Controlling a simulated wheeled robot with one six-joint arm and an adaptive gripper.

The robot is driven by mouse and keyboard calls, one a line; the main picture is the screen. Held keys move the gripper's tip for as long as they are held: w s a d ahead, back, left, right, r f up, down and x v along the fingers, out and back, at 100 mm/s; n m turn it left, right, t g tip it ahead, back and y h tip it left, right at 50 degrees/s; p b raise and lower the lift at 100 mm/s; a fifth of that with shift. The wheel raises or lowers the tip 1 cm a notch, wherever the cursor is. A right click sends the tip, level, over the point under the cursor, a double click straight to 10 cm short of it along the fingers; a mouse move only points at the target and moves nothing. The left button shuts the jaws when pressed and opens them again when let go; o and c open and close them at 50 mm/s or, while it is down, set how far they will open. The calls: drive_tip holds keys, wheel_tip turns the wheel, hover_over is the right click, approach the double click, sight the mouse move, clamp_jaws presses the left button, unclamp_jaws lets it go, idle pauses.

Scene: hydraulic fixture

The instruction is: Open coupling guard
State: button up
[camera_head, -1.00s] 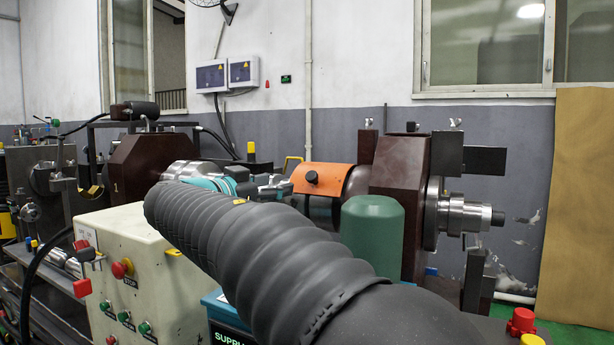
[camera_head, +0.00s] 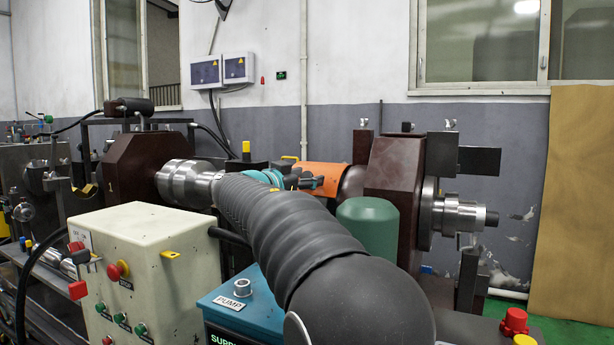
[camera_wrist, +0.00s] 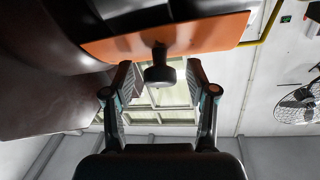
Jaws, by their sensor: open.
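The coupling guard is an orange curved cover (camera_head: 320,176) over the shaft, against the dark red housing on the right. In the wrist view the orange guard (camera_wrist: 205,33) spans the top, with a black knob (camera_wrist: 160,75) sticking out from it. My gripper (camera_wrist: 161,86) is open, with one finger on each side of the knob and visible gaps between them. In the head view my gripper (camera_head: 305,182) is in front of the guard's lower left part, and the knob is hidden there.
A green rounded cylinder (camera_head: 369,228) stands close to my arm, below the guard. A dark red housing (camera_head: 394,180) is right of the guard. A cream control box (camera_head: 150,265) and a blue pump box (camera_head: 240,292) stand in front.

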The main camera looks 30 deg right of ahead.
drive_tip(key=shift+w+d, duration=0.1)
drive_tip(key=shift+d, duration=0.1)
clamp_jaws()
drive_tip(key=shift+r, duration=0.1)
